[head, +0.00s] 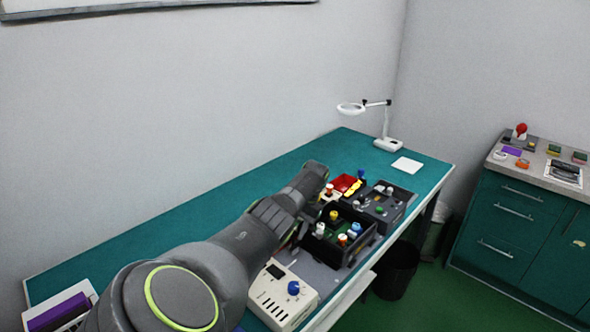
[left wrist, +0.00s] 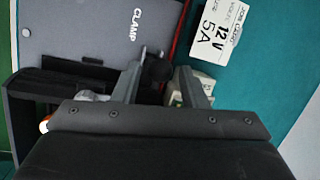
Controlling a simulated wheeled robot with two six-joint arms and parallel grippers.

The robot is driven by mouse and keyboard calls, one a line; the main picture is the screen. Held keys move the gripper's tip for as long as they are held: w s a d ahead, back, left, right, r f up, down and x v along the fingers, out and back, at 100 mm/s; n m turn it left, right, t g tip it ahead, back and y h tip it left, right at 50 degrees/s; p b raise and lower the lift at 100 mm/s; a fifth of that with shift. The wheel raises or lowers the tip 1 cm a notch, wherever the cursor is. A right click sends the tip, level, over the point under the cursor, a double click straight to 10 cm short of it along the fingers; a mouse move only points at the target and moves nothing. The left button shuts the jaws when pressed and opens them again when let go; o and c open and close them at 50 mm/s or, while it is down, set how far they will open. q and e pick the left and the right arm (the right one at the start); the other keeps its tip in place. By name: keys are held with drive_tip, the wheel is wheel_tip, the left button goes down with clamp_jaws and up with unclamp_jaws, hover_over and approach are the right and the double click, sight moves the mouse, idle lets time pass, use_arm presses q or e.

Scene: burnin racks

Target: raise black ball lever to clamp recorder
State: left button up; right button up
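In the left wrist view, a dark round knob, the black ball (left wrist: 157,71), shows between the two fingers of my left gripper (left wrist: 163,82). The fingers are apart, with the ball in the gap. I cannot tell whether either finger touches it. The lever's stem is not clear to me. A grey plate marked CLAMP (left wrist: 95,30) lies just beyond the fingers, to the left. In the head view, my left arm covers this spot, and I cannot make out the ball lever or name the recorder with certainty. My right gripper is in neither view.
A job card reading 12 V 5A (left wrist: 217,40) lies right of the fingers. A beige instrument with a blue knob (head: 283,297) stands near the bench's front edge. A black tray (head: 359,252) with coloured knobs and a red bin (head: 344,182) are close to my arm. A magnifier lamp (head: 388,143) stands farther back.

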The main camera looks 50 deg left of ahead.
use_arm(q)
drive_tip(key=shift+o, duration=0.5)
drive_tip(key=b+v, duration=0.2)
drive_tip(key=v, duration=1.5)
drive_tip(key=shift+r, duration=0.15)
drive_tip(key=shift+d, duration=0.15)
